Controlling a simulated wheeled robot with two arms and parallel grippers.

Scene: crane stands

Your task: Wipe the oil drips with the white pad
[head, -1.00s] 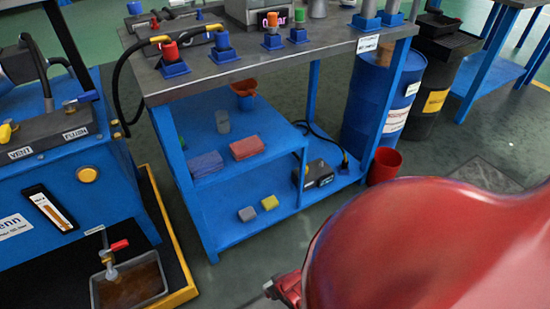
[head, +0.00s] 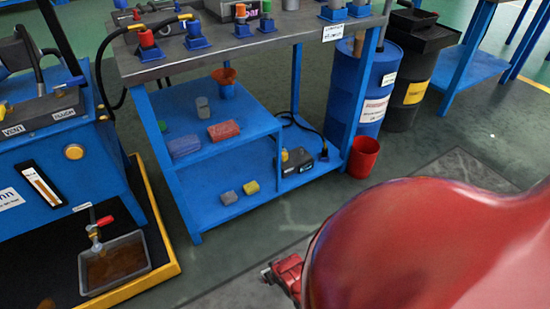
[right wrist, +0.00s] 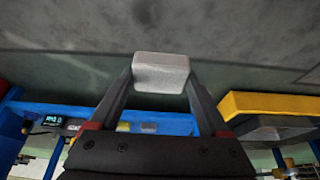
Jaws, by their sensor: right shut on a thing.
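My right gripper (right wrist: 160,78) is shut on the white pad (right wrist: 161,70), a pale block held between its two fingertips in the right wrist view. Grey floor lies beyond the pad, with nothing seen touching it. In the head view my red right arm fills the lower right and hides the pad. A brown oil drip (head: 46,303) shows on the black mat (head: 60,265) at the bottom left, partly cut by the frame edge. My left gripper is out of view.
A grey drip tray (head: 83,275) with brown oil stands under a red-handled tap (head: 104,221). A yellow edge (head: 160,215) borders the mat. The blue bench (head: 215,205) holds several blocks. A red bucket (head: 364,158) stands right of it. Floor between is clear.

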